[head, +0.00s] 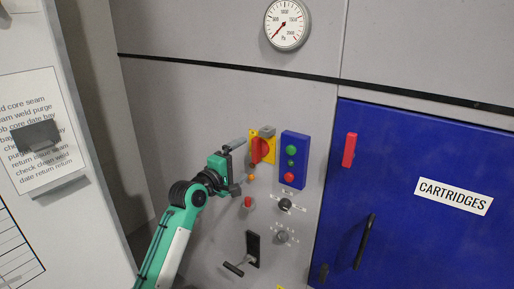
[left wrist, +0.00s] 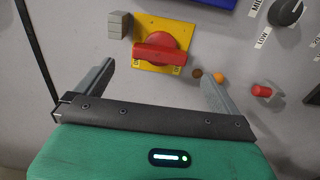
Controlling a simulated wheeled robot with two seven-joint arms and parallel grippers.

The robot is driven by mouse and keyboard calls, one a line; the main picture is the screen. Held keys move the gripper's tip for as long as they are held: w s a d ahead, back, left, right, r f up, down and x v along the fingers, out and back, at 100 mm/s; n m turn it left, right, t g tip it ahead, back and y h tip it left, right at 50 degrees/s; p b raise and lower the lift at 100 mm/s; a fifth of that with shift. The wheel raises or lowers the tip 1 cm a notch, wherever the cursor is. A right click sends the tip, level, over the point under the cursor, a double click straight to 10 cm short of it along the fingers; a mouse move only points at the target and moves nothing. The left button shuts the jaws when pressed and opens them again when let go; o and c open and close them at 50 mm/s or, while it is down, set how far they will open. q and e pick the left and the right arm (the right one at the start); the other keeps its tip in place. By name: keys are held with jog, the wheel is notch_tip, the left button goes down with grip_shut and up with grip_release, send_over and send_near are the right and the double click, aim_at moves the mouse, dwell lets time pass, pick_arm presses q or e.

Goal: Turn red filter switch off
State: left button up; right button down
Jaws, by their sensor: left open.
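The red filter switch (head: 264,149) is a red rotary handle on a yellow plate (head: 271,156), mounted on the grey panel. In the left wrist view the red handle (left wrist: 160,55) lies crosswise on its yellow plate (left wrist: 175,28). A grey block (left wrist: 118,25) sits at the plate's edge. My left gripper (head: 238,166) is open and empty, just left of the switch in the head view. In the left wrist view its fingers (left wrist: 158,73) are spread on either side of the handle, with no contact visible. My right gripper is not in view.
A blue box (head: 291,140) with green and red buttons is right of the switch. Below are a small red knob (head: 248,202), black dials (head: 284,204) and a lever (head: 252,247). A blue cartridges door (head: 420,150) fills the right; a gauge (head: 287,24) is above.

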aim_at(254, 153)
pick_arm(q)
jog(key=p+x, duration=0.2)
jog(key=x, duration=0.6)
jog(key=shift+c, duration=0.2)
jog(key=c, duration=1)
